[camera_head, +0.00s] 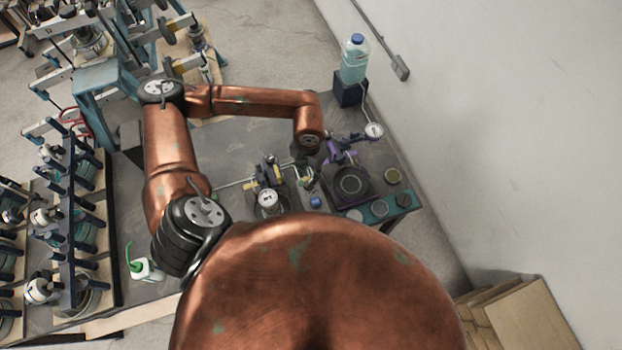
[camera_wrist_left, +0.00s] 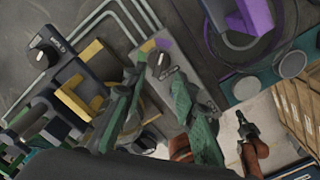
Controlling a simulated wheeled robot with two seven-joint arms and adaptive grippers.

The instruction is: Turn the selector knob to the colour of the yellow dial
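My left gripper (camera_wrist_left: 158,82) is open in the left wrist view, its two green fingers on either side of a small dark selector knob (camera_wrist_left: 161,62). The knob sits on a grey plate with yellow and purple marks; I cannot tell whether a finger touches it. In the head view my left gripper (camera_head: 305,174) hangs over the table, small and partly hidden by its arm. A white-faced dial (camera_head: 268,197) stands by yellow parts to its left; its reading is too small to tell. My right gripper (camera_wrist_left: 245,128) appears small in the wrist view, its fingers unclear.
A purple-framed device (camera_head: 340,150) stands right of the gripper, with another round gauge (camera_head: 373,130) beyond it. A blue-capped bottle (camera_head: 354,58) stands at the back. Another black knob (camera_wrist_left: 43,53) sits on a dark panel left.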

